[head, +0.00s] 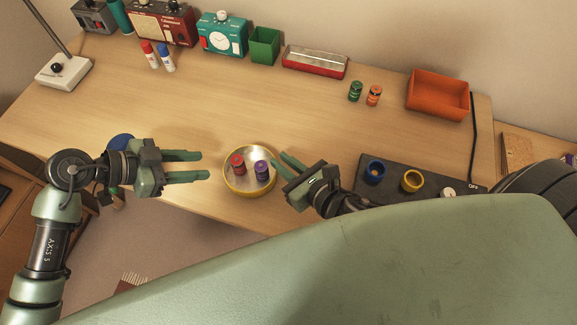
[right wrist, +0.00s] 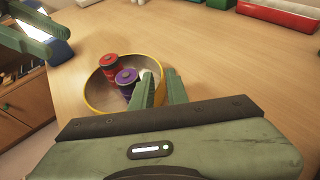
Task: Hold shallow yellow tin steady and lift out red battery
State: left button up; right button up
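The shallow yellow tin (head: 229,182) sits on the desk near its front edge, between my grippers. It also shows in the right wrist view (right wrist: 92,99). Inside it the red battery (head: 238,165) stands upright, left of a purple battery (head: 262,171). The red battery shows in the right wrist view (right wrist: 109,67) behind the purple one. My left gripper (head: 206,165) is open and empty, left of the tin and pointing at it. My right gripper (head: 280,157) is open at the tin's right side, fingertips close to the rim; whether they touch it is unclear.
Green (head: 355,91) and orange (head: 374,95) batteries stand farther back, near an orange tray (head: 438,96). A red-and-silver tin (head: 314,62) is at the back. The desk behind the yellow tin is clear.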

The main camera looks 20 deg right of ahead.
aim_at(271, 155)
jog(key=shift+x, duration=2.7)
grip_shut()
jog(key=shift+s, duration=0.1)
